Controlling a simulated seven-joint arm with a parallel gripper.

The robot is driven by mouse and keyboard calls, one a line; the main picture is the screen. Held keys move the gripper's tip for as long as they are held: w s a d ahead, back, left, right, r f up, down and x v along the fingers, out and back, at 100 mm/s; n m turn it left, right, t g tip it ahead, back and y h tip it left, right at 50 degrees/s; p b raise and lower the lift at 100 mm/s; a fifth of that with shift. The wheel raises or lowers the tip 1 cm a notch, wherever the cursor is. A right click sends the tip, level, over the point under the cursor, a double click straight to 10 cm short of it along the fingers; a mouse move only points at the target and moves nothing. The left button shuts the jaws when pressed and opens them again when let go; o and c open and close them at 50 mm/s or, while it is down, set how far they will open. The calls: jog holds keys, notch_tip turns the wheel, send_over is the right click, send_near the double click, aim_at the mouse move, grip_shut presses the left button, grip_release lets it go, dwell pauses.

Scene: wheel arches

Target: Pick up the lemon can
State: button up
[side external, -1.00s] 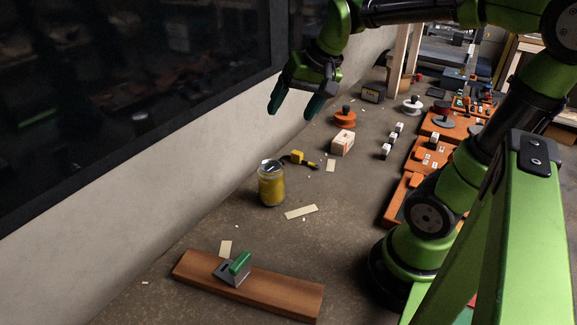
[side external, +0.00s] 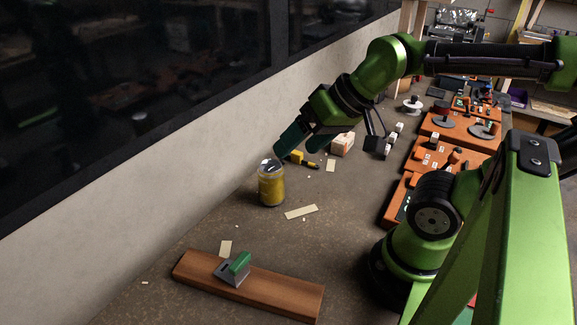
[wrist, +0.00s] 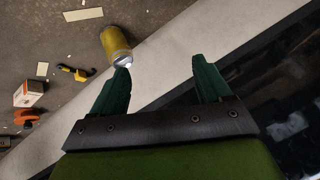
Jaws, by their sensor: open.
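The lemon can (side external: 271,187) is a yellow cylinder with a silver top, standing upright on the grey-brown bench near the wall. It also shows in the wrist view (wrist: 115,44), just beyond the left finger, with its silver end close to that fingertip. My gripper (side external: 287,150) is open and empty, tilted down to the left, just above and behind the can in the side view. In the wrist view the two dark green fingers (wrist: 162,72) are spread apart, with the wall showing between them and the can outside the gap.
A wooden board (side external: 285,294) with a green-handled clamp (side external: 236,267) lies in front. A yellow-and-black tool (side external: 303,160) and a white-and-orange box (side external: 342,144) sit behind the can. The pale wall (side external: 130,190) runs close on the left. Orange trays (side external: 440,152) stand right.

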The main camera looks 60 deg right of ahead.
jog(key=o, duration=0.4)
jog(key=n+g+h, duration=0.2)
jog(key=n+g, duration=0.5)
jog(key=n, duration=0.1)
send_over(271, 165)
jog(key=f, duration=1.3)
jog(key=shift+w+a+f, duration=0.1)
jog(key=shift+w+a, duration=0.1)
jog(key=shift+w, duration=0.05)
jog(key=shift+s+d+f, duration=0.1)
jog(key=shift+s+f, duration=0.05)
jog(key=shift+f, duration=1.15)
jog(key=shift+s+d+f, duration=0.1)
jog(key=shift+f, duration=1.15)
